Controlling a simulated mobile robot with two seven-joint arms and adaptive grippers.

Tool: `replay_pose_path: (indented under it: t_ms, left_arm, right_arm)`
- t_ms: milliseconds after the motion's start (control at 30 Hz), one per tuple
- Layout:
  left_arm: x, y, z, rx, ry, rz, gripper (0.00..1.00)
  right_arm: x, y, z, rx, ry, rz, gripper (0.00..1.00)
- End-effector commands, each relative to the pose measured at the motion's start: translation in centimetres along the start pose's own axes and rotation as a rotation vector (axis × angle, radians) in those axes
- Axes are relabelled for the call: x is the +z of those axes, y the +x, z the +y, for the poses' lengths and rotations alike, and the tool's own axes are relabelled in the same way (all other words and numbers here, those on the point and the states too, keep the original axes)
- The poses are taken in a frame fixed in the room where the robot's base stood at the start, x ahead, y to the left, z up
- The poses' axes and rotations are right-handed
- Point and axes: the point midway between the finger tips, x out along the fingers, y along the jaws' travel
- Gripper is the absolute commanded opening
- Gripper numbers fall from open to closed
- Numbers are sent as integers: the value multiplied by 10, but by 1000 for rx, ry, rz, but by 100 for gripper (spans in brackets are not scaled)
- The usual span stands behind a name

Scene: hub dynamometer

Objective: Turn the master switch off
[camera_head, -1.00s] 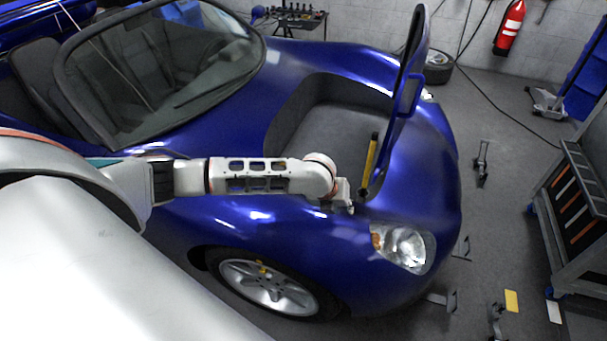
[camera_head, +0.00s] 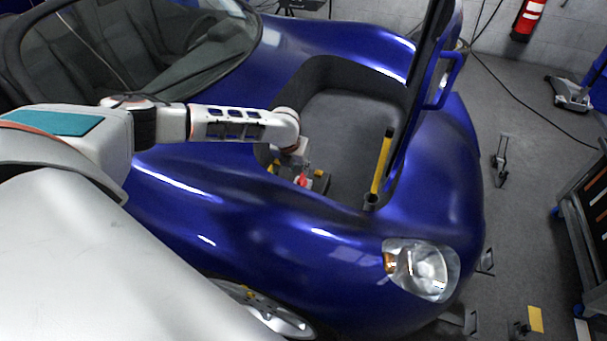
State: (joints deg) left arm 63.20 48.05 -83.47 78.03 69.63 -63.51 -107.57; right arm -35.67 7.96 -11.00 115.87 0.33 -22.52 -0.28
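A small red part (camera_head: 302,181), which looks like the master switch, shows at the left edge of the open front compartment of the blue car. Small yellow and dark parts (camera_head: 321,176) lie around it. My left gripper (camera_head: 297,168) is right above the red part, at the end of my white arm. Its fingers are small and partly hidden, so I cannot tell whether they are open or touch the red part. The switch's position cannot be read. My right gripper is not in view.
The blue car's front compartment (camera_head: 345,130) is open, with its raised lid (camera_head: 428,80) on the right. A yellow bar (camera_head: 382,160) stands at the compartment's right side. A headlight (camera_head: 422,268) is below. A tool cart (camera_head: 585,220) stands at the right edge.

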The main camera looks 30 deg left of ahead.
Motion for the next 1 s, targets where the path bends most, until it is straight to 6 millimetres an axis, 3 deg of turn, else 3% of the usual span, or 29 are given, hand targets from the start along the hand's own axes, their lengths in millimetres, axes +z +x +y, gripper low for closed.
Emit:
replay_pose_path:
  t_ms: [433,867,900,1000]
  left_arm:
    - [-2,64,0,1,1,3,26]
    - [1,73,-1,0,1,-2,26]
    - [1,73,-1,0,1,-2,24]
    - [1,73,-1,0,0,-2,0]
  right_arm:
    - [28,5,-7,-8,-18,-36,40]
    - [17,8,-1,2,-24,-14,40]
    - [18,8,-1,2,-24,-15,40]
    - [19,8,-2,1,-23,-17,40]
